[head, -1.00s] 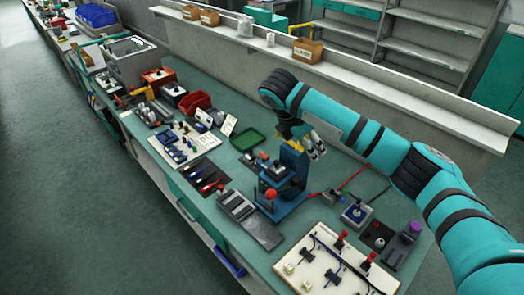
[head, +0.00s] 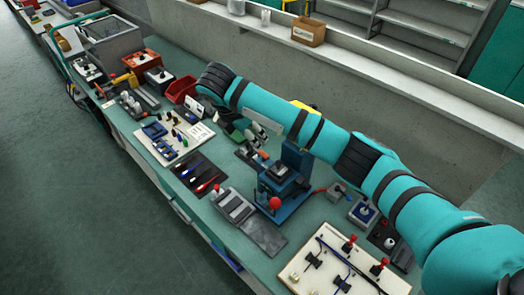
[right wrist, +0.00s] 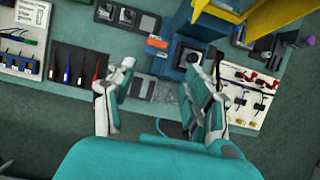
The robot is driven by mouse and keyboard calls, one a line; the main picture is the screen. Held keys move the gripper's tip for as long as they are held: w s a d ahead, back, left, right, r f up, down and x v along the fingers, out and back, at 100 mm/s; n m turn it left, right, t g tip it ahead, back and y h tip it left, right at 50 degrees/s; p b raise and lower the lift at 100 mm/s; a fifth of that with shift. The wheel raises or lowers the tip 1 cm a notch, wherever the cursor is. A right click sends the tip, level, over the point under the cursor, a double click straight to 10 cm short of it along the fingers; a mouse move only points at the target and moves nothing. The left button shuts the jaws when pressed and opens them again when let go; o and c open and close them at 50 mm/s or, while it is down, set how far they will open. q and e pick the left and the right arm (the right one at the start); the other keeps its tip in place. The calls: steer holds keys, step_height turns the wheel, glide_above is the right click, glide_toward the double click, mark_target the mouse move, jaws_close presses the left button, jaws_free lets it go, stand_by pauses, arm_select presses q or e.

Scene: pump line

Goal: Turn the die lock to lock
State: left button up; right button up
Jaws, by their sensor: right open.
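A blue press (head: 296,163) with a red ball knob (head: 275,203) stands on the green bench in the head view. Its blue body also shows in the right wrist view (right wrist: 190,52), partly covered by a finger. I cannot make out which part is the die lock. My left gripper is not in view.
A grey slotted tray (head: 237,207) lies in front of the press. A small orange-knobbed device (head: 262,154) is beside it. A dark tool mat (head: 200,175) lies left.

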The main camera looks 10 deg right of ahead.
mark_target(263, 153)
steer(key=p+x, duration=0.1)
steer(key=x, duration=0.6)
steer(key=p+x, duration=0.1)
steer(key=x, duration=0.3)
steer(key=shift+w+r+p, duration=0.15)
steer(key=shift+w+p, duration=0.15)
steer(key=shift+w, duration=0.05)
steer(key=shift+d+f, duration=0.1)
steer(key=shift+f, duration=0.25)
steer(key=shift+w+f, duration=0.2)
steer(key=shift+f, duration=0.25)
steer(key=shift+d, duration=0.1)
steer(key=c, duration=0.9)
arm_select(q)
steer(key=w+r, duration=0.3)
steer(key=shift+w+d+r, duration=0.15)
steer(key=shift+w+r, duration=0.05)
